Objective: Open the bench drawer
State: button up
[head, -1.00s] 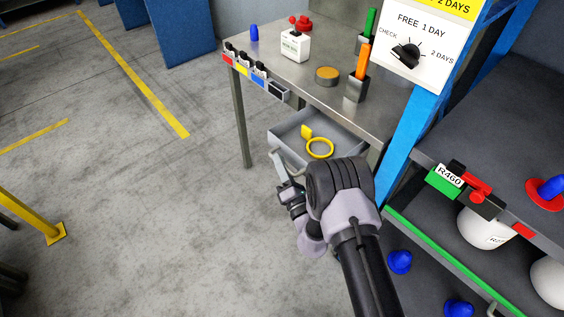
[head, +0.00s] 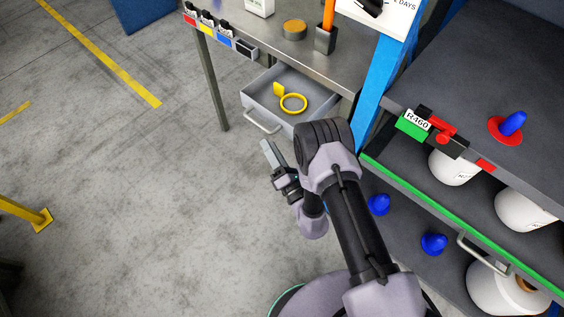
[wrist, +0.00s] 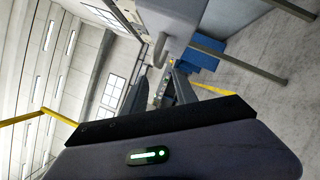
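The bench drawer (head: 262,92) is pulled out from under the steel bench (head: 275,50). Its inside shows, with a yellow ring (head: 293,104) and a small yellow tag lying in it. Its bar handle (head: 262,125) is on the front face. My gripper (head: 268,153) is just in front of the handle, apart from it, with nothing held. In the wrist view the fingers (wrist: 158,82) stand apart, and the handle (wrist: 160,50) and grey drawer front (wrist: 180,18) are beyond their tips.
A shelf rack (head: 430,205) with white bobbins, blue cones and a green edge strip stands close on the right. A blue post (head: 378,85) rises between bench and rack. The floor (head: 130,200) to the left is clear. A yellow barrier post (head: 40,215) stands at far left.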

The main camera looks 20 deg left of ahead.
jog(key=p+v, duration=0.8)
jog(key=p, duration=0.5)
jog(key=shift+r, duration=0.15)
